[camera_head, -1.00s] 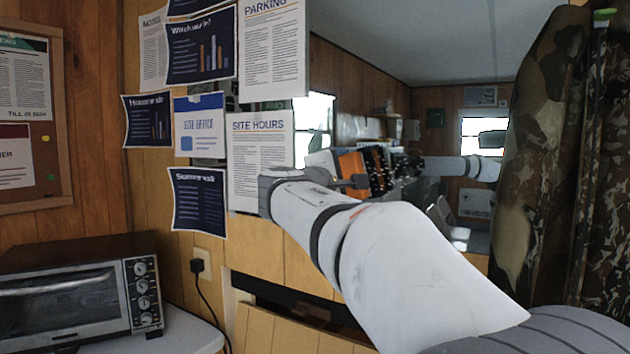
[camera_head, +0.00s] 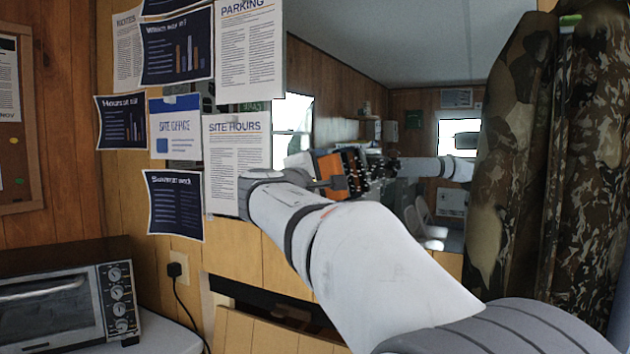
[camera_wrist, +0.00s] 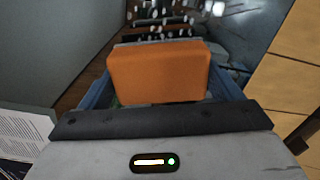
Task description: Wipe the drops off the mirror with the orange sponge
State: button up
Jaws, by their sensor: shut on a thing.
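The orange sponge (camera_wrist: 158,75) is held between the blue fingers of my gripper (camera_wrist: 160,88) in the wrist view. In the head view the orange sponge (camera_head: 328,170) shows just beyond my arm, which hides part of the gripper. The mirror (camera_head: 400,100) fills the wall between the posters and the camouflage cloth and reflects the room and my arm. White drops (camera_head: 378,172) cluster on the mirror right of the sponge; they also show beyond the sponge in the wrist view (camera_wrist: 160,12). I cannot tell whether the sponge touches the glass.
Posters (camera_head: 235,150) hang left of the mirror, partly over its edge. A camouflage cloth (camera_head: 530,150) hangs on the right. A toaster oven (camera_head: 60,305) stands on a white surface at lower left, with a plug and cord (camera_head: 176,290) beside it.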

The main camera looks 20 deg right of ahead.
aim_at(388, 180)
jog(key=shift+x, duration=0.8)
jog(key=shift+s+d+b, duration=0.35)
jog(key=shift+s+d, duration=0.25)
jog(key=shift+s, duration=0.2)
jog(key=shift+s+d+b, duration=0.35)
jog(key=shift+s+d, duration=0.2)
jog(key=shift+s, duration=0.3)
jog(key=shift+s+d+b, duration=0.5)
jog(key=shift+s+d, duration=0.7)
jog(key=shift+s, duration=0.25)
jog(key=shift+s+d+b, duration=0.5)
jog(key=shift+s+d, duration=0.7)
jog(key=shift+s, duration=0.25)
jog(key=shift+w, duration=0.1)
jog(key=shift+w+a, duration=1.2)
jog(key=shift+w, duration=0.3)
jog(key=shift+w+a, duration=1.2)
jog(key=shift+w, duration=0.3)
jog(key=shift+w+a, duration=1.2)
jog(key=shift+w, duration=0.3)
jog(key=shift+b+v, duration=1.05)
jog(key=shift+v, duration=1.95)
